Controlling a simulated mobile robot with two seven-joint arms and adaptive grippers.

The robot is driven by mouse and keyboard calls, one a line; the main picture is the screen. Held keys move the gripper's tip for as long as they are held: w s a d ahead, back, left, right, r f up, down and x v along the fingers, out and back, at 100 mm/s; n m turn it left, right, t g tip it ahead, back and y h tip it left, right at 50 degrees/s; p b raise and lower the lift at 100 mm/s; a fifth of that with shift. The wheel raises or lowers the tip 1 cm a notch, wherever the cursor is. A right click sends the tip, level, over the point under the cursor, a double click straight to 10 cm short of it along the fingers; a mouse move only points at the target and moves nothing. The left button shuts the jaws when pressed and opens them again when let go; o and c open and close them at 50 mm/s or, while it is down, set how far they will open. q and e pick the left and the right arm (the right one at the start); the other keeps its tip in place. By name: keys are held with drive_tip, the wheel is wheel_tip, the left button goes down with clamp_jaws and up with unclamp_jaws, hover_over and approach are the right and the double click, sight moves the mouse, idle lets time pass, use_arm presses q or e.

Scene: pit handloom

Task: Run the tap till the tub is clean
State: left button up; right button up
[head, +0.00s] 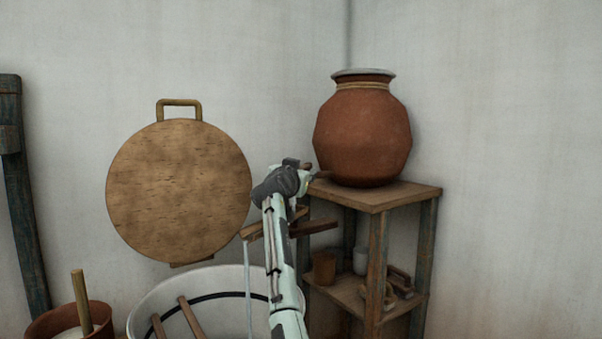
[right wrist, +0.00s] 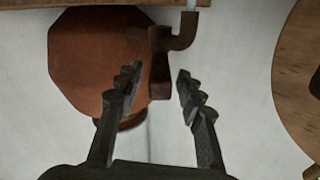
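The brown clay pot (head: 362,135) stands on top of the wooden shelf stand. Its brown tap (right wrist: 176,44) shows in the right wrist view, with a pale strand like water at the spout's mouth. In the head view a thin pale stream (head: 248,285) falls from a wooden trough (head: 275,230) into the tub. The pale tub (head: 152,301) has a dark line around its inside and two wooden sticks in it; its bottom is hidden. My right gripper (right wrist: 155,76) is open, its fingers on either side of the tap's handle, apart from it. My left gripper is out of view.
A round wooden board (head: 178,190) with a handle is against the wall. The stand (head: 408,193) holds cups and small wooden things on its lower shelf. A brown bucket (head: 44,325) with a stick is at the lower left, near a dark post (head: 22,200).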

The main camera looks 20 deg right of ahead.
drive_tip(key=v, duration=1.2)
drive_tip(key=shift+f, duration=0.1)
